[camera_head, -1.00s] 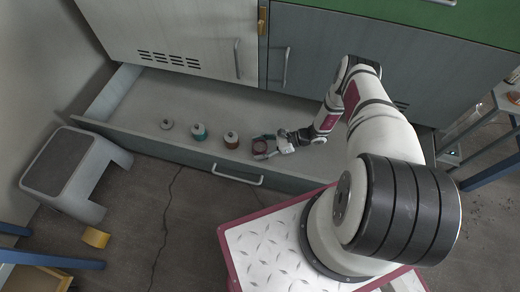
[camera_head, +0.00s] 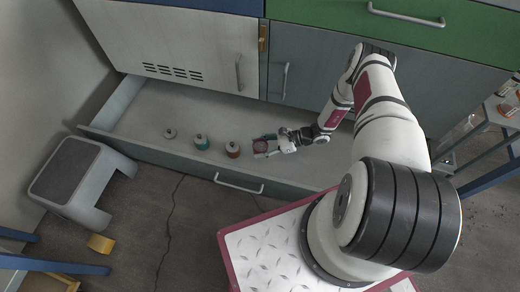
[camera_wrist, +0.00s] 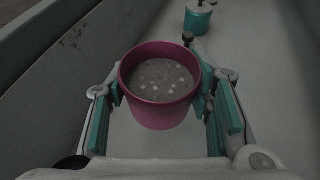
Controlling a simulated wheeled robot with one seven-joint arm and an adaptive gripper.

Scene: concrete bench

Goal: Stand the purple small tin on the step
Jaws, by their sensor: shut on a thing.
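The purple small tin (camera_wrist: 158,110) is held upright between the two jaws of my gripper in the wrist view. It is open-topped, with grey contents and pale specks inside. In the head view my gripper (camera_head: 266,147) and the tin (camera_head: 260,146) are over the open drawer, right of the other tins. How far the tin is above the drawer floor, I cannot tell. The step (camera_head: 65,168), a grey stool with a dark top, stands on the floor at the left, beyond the drawer's left end.
The open drawer (camera_head: 150,146) also holds a grey tin (camera_head: 170,133), a teal tin (camera_head: 201,142) and a red-brown tin (camera_head: 232,149). The teal tin shows in the wrist view (camera_wrist: 198,18). A yellow object (camera_head: 101,243) lies on the floor near the step.

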